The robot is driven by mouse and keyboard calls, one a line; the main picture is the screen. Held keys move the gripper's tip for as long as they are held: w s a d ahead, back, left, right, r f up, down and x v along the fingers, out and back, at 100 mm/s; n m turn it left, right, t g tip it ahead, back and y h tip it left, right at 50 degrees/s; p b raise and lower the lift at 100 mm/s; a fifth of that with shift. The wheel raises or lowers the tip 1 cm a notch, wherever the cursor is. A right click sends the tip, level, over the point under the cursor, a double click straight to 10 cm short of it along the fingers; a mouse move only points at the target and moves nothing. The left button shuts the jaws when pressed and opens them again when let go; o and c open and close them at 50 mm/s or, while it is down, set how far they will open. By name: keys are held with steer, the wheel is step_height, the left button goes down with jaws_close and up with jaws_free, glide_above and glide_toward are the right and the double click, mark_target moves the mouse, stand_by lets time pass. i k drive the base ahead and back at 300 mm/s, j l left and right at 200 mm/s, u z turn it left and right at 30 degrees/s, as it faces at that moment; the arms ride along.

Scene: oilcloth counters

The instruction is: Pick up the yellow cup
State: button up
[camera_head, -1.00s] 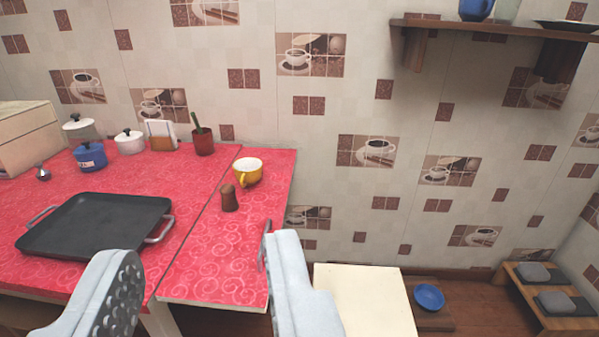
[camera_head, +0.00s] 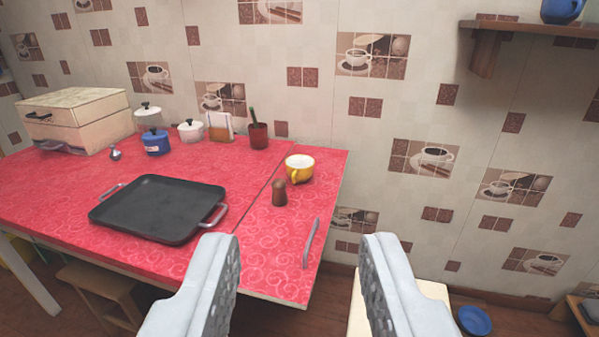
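The yellow cup (camera_head: 299,169) stands upright on the red patterned counter (camera_head: 255,235), near its back right corner. Its inside is white and its handle faces toward me and to the left. My gripper (camera_head: 300,245) is open and empty, its two pale fingers wide apart in the foreground. The cup is well beyond the fingertips, between them in the picture and not touched.
A brown shaker (camera_head: 279,193) stands just in front of the cup. A dark tray (camera_head: 160,208) lies to the left. A wall shelf (camera_head: 530,28) is upper right.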

mark_target(300, 167)
steer(key=i+j, duration=0.1)
steer(key=i, duration=0.35)
steer(key=i+j+z, duration=0.1)
steer(key=i, duration=0.3)
steer(key=i+j, duration=0.15)
steer(key=i, duration=0.3)
